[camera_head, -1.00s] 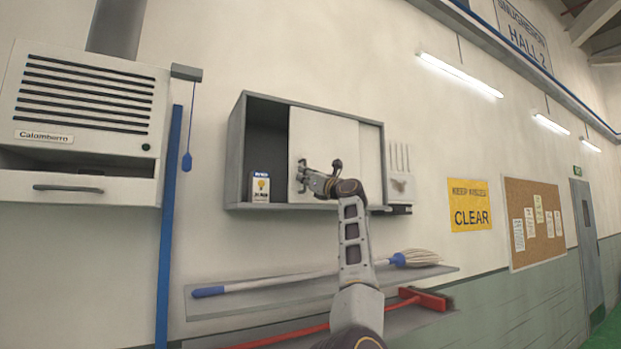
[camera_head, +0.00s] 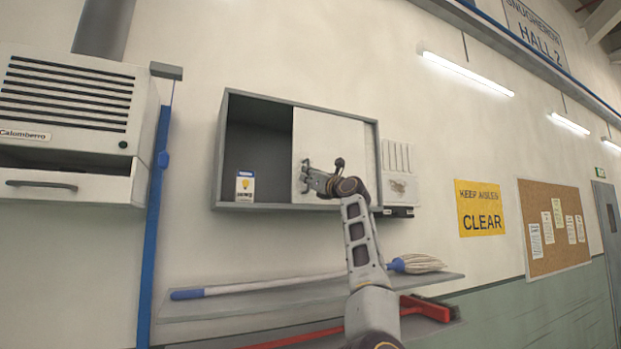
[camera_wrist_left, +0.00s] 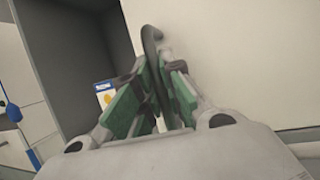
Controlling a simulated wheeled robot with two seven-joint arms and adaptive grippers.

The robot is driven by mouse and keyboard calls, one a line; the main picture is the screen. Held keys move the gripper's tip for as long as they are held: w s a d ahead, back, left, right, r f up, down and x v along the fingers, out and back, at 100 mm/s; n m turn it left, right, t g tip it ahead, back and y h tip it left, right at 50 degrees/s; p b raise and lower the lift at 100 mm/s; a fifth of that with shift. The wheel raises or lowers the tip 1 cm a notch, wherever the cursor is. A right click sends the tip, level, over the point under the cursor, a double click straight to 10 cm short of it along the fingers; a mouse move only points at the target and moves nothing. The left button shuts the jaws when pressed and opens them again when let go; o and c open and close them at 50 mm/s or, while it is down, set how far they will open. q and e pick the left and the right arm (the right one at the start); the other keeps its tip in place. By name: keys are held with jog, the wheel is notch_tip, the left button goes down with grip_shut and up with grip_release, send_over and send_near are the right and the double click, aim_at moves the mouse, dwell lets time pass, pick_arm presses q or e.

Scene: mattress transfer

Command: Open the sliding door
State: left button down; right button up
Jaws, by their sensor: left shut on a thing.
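The sliding door (camera_head: 340,147) is a pale panel in a grey wall cabinet (camera_head: 222,150). It covers the right part of the cabinet, and the left part stands open and dark. My left gripper (camera_head: 308,178) is at the door's left edge, shut on the dark door handle. In the left wrist view the handle (camera_wrist_left: 151,42) rises between the green-padded fingers of my left gripper (camera_wrist_left: 152,95), in front of the pale door (camera_wrist_left: 230,60). The gripper hides the lower part of the handle. My right gripper is in neither view.
A small light-bulb box (camera_head: 245,186) stands in the open left part. A wall-mounted holder (camera_head: 398,165) is right of the cabinet. Below is a shelf (camera_head: 230,313) with a mop (camera_head: 416,263); a red broom (camera_head: 425,308) lies lower. A white vented unit (camera_head: 70,120) hangs left.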

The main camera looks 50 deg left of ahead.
pick_arm(q)
jog(key=c, duration=1.5)
grip_release()
jog(key=shift+v, duration=6.05)
jog(key=shift+r, duration=0.1)
